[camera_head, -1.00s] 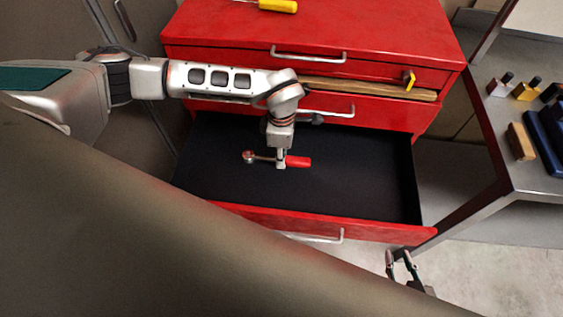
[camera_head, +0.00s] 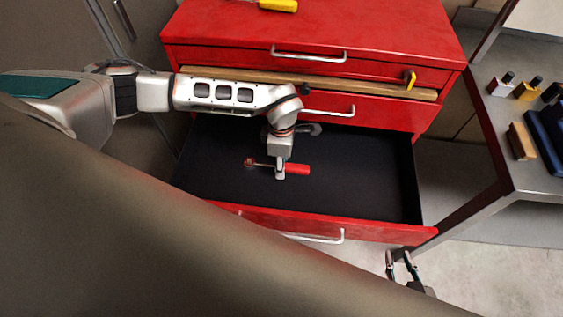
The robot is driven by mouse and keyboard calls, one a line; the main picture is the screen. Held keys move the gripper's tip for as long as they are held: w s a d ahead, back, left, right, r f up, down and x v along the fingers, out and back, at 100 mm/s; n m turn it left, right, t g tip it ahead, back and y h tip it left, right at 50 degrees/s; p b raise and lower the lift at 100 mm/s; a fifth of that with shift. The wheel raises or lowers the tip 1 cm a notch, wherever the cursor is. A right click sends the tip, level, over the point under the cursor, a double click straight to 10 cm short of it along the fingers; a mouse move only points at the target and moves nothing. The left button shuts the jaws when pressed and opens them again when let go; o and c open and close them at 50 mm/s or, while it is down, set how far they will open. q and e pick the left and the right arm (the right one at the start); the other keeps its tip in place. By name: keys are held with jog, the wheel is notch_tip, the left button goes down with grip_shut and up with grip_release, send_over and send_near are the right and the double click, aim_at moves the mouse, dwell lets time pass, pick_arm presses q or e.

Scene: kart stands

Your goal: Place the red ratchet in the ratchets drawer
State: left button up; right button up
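The red ratchet (camera_head: 297,169) has a red handle pointing right and a metal head at its left end. It is inside the open bottom drawer (camera_head: 365,190) of the red cabinet, low over or on the black floor; I cannot tell if it touches. My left gripper (camera_head: 280,175) points down into the drawer and is shut around the ratchet's middle, hiding part of the shaft. My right gripper (camera_head: 402,266) is empty, with its fingers apart, in front of the drawer at lower right.
The red cabinet (camera_head: 380,30) carries a yellow-handled tool (camera_head: 277,5) on top. A long wooden strip (camera_head: 350,83) lies along the upper drawers, near a yellow piece (camera_head: 409,80). A grey bench (camera_head: 530,175) with small bottles and blocks stands at right. Much of the drawer is bare.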

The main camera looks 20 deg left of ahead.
pick_arm(q)
notch_tip(320, 180, up, 12)
jog(key=shift+r, duration=0.15)
dwell(0.4)
jog(key=shift+s, duration=0.1)
dwell(0.4)
